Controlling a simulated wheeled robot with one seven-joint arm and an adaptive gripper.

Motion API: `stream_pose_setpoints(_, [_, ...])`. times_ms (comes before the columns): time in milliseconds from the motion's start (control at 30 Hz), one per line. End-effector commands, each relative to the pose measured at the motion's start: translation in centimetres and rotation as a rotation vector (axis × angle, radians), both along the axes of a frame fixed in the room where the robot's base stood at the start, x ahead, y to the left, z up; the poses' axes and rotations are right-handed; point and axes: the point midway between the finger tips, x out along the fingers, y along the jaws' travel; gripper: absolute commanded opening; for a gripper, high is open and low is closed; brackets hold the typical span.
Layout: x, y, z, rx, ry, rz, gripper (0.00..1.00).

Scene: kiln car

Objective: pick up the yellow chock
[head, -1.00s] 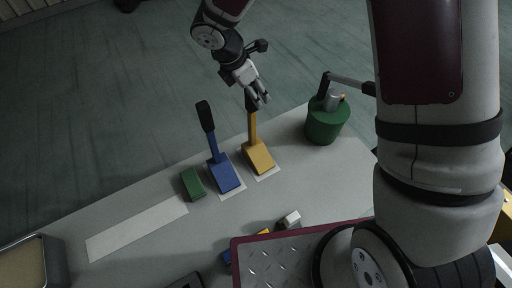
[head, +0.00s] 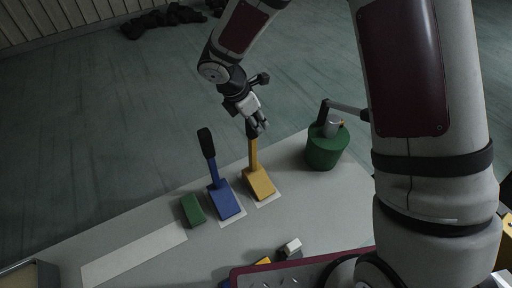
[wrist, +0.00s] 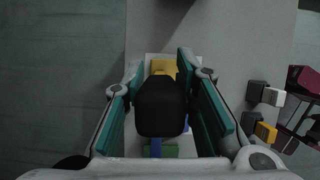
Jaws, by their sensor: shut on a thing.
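The yellow chock (head: 258,183) is a yellow wedge with an upright yellow handle topped by a black grip. It sits on a white patch on the grey table. My gripper (head: 257,124) is at the top of its handle, shut on the black grip. In the wrist view the black grip (wrist: 160,106) lies between the teal-lined fingers, hiding much of the chock; part of the yellow (wrist: 163,67) shows beyond it.
A blue chock (head: 225,202) with a black-topped handle stands just left, then a green block (head: 193,210). A green drum (head: 325,148) is to the right. A dark red-edged plate (head: 300,263) and small blocks are at the front. A long white strip (head: 135,255) lies left.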

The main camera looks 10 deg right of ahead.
Motion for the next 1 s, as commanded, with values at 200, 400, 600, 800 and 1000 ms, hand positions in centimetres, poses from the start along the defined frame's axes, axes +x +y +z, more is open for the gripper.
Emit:
stream_pose_setpoints(200, [0.3, 0.0, 1.0, 0.000, -0.009, 0.000, 0.00])
stream_pose_setpoints(400, [0.3, 0.0, 2.3, 0.000, -0.009, 0.000, 0.00])
stream_pose_setpoints(600, [0.2, 0.0, 3.6, 0.001, -0.009, 0.001, 0.00])
stream_pose_setpoints(800, [-1.3, 0.3, 3.9, 0.000, -0.005, 0.003, 0.00])
stream_pose_setpoints(1000, [-3.5, 0.7, 4.1, -0.001, -0.005, 0.004, 0.00])
